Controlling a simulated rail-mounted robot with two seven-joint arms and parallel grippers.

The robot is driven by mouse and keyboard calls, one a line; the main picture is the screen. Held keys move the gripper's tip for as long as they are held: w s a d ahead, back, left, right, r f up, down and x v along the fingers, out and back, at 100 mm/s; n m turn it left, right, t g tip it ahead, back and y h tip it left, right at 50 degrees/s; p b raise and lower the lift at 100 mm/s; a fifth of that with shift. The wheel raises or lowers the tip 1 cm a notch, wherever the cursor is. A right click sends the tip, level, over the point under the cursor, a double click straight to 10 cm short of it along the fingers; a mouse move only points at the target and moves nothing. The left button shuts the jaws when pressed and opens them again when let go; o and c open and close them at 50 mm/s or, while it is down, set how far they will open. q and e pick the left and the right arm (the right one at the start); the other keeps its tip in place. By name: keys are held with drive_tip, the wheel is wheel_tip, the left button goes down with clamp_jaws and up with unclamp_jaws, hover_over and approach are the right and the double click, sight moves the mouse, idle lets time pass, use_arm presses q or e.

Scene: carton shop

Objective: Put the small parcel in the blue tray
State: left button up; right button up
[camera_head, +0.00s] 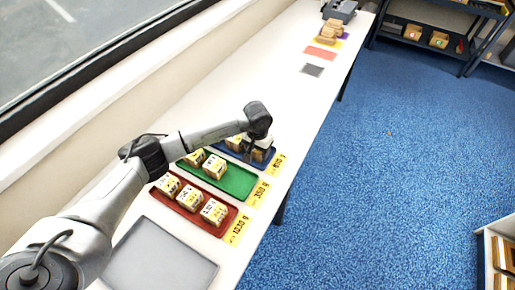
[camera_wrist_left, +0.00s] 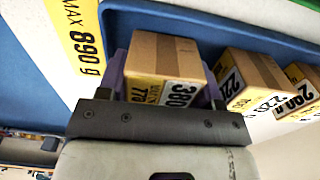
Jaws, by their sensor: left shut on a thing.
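My left gripper (camera_head: 259,143) is at the blue tray, pointing down. In the left wrist view its fingers (camera_wrist_left: 166,92) are shut on a small brown parcel (camera_wrist_left: 172,50) with a white and yellow label reading 380. The held parcel also shows under the gripper in the head view (camera_head: 260,155). The blue tray (camera_wrist_left: 215,22) lies beneath; its rim shows in the head view (camera_head: 268,164). I cannot tell whether the parcel touches the tray floor. Another parcel, labelled 220 (camera_wrist_left: 252,78), stands beside it in the blue tray. My right gripper is not in view.
A grey tray (camera_head: 165,262) is empty. Yellow labels line the right edge. The table beyond the blue tray is largely clear.

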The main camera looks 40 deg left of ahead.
use_arm(q)
drive_tip(key=shift+f, duration=0.1)
drive_tip(key=o, duration=0.9)
drive_tip(key=shift+r, duration=0.55)
wheel_tip(320, 180, up, 10)
drive_tip(key=shift+f+b, duration=0.1)
drive_tip(key=shift+b, duration=0.6)
drive_tip(key=shift+r, duration=0.7)
